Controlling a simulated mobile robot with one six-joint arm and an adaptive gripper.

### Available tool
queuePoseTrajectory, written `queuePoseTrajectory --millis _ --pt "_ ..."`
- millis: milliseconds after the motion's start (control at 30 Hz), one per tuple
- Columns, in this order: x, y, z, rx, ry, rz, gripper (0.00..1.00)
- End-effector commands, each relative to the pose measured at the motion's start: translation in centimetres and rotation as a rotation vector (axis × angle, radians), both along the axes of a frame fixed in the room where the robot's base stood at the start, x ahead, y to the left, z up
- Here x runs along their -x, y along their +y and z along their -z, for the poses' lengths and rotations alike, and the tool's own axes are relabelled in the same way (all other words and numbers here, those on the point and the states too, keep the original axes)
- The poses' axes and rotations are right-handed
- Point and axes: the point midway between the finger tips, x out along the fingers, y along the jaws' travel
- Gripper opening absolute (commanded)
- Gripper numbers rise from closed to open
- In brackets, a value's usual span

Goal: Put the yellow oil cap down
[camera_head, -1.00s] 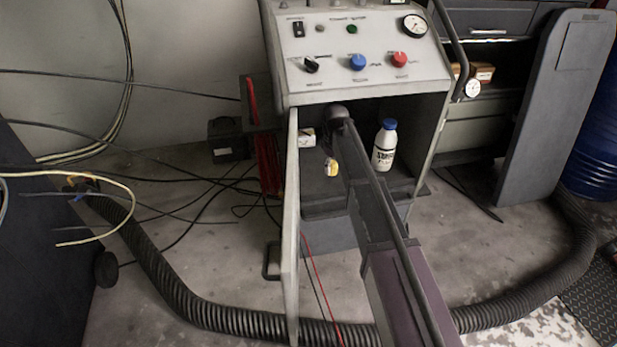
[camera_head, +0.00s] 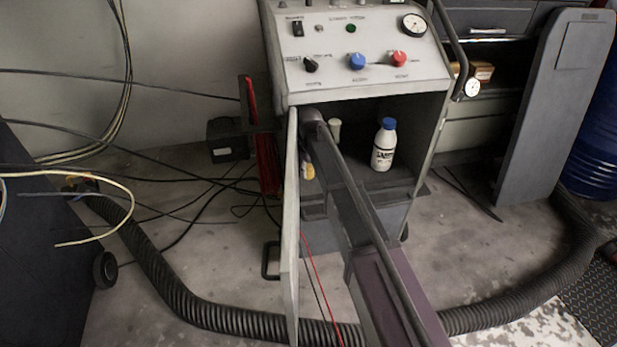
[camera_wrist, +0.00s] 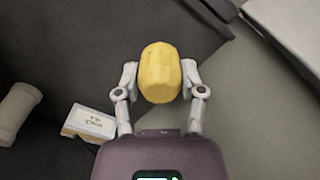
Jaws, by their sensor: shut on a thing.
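The yellow oil cap (camera_wrist: 160,72) is between the two fingers of my gripper (camera_wrist: 160,80) in the wrist view. The fingers are shut on its sides. In the head view only a small part of the yellow cap (camera_head: 308,171) shows, beside my arm and close to the cart's left side panel. My arm reaches into the open compartment of the grey cart (camera_head: 420,107) and hides most of the gripper there. The cap looks held above a dark surface; its height cannot be told.
A white bottle with a blue cap (camera_head: 384,150) stands right of my arm in the compartment. A pale cylinder (camera_head: 334,130) stands behind my arm. A small white labelled box (camera_wrist: 88,122) lies left of the gripper.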

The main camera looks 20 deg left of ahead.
Motion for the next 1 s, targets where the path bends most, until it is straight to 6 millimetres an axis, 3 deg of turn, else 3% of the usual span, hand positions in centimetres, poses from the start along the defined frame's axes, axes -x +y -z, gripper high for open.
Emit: queuePoseTrajectory --millis 400,967,1000 --pt "0.0 0.1 3.1 0.0 0.0 -0.001 0.0" --pt "0.1 0.1 3.6 0.0 0.0 -0.003 0.0" --pt "0.1 0.1 3.6 0.0 0.0 -0.003 0.55"
